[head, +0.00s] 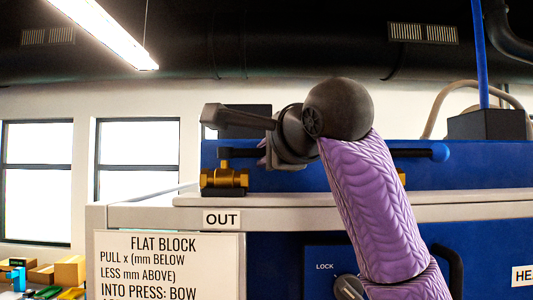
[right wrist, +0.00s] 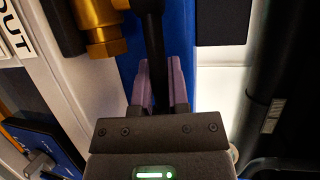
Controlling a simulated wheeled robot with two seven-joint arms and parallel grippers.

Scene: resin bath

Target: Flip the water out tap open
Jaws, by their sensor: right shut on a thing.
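The water out tap is a brass valve (head: 223,178) just above the OUT label (head: 221,219). Its dark lever (head: 238,152) lies about level, running right from the top of the valve. My right gripper (head: 263,154) is at the lever, coming from the right; my own wrist hides much of it. In the right wrist view, the brass valve (right wrist: 104,30) is at the top, and the dark lever (right wrist: 153,40) runs down between the two fingers of the right gripper (right wrist: 159,75), which is shut on it. My left gripper is in neither view.
A second lever with a blue end (head: 438,152) sticks out right, behind my right arm. Below are a FLAT BLOCK sign (head: 165,262), a LOCK knob (head: 347,287) and a dark handle (head: 455,270). A blue upright (head: 480,55) stands at the right.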

